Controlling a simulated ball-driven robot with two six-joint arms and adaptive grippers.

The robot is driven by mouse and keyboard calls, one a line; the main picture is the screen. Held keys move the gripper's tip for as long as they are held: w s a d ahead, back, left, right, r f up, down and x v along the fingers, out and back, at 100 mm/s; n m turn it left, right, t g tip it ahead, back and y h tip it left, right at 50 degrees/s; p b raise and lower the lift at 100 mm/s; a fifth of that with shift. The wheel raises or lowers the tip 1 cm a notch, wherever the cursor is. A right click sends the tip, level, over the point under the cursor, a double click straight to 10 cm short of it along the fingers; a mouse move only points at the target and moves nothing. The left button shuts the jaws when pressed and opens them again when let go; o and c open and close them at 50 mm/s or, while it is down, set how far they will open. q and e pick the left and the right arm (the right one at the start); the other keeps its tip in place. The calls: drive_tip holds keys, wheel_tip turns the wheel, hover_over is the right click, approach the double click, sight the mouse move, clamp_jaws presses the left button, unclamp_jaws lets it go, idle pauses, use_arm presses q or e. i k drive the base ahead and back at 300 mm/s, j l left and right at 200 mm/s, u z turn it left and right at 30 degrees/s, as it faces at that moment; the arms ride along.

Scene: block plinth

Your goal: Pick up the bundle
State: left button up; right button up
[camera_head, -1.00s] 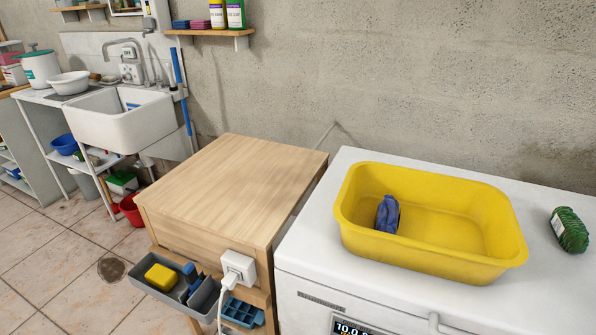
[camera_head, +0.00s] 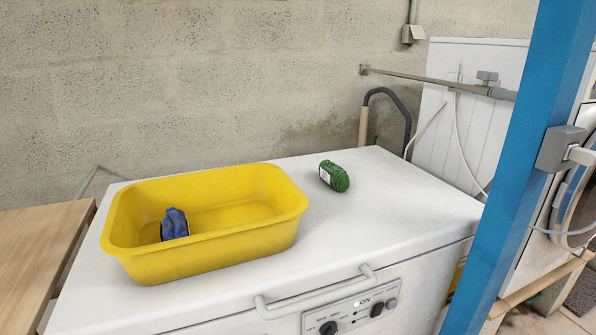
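A small dark blue bundle (camera_head: 174,224) sits inside the yellow tub (camera_head: 215,249), near its left end. Its lower part is hidden by the tub's front wall. A green bundle (camera_head: 334,176), like a skein with a pale label, lies on the white appliance top (camera_head: 400,196), to the right of the tub and apart from it. Neither of my grippers shows in the head view.
A blue post (camera_head: 530,150) stands in the right foreground. The appliance has a front handle (camera_head: 315,290) and control knobs. A wooden top (camera_head: 38,250) is at left. The appliance top right of the green bundle is clear. Pipes run along the wall behind.

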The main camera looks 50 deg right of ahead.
sight(334, 176)
drive_tip(key=z, duration=1.65)
drive_tip(key=i+l+u, duration=0.1)
drive_tip(key=l+u, duration=0.2)
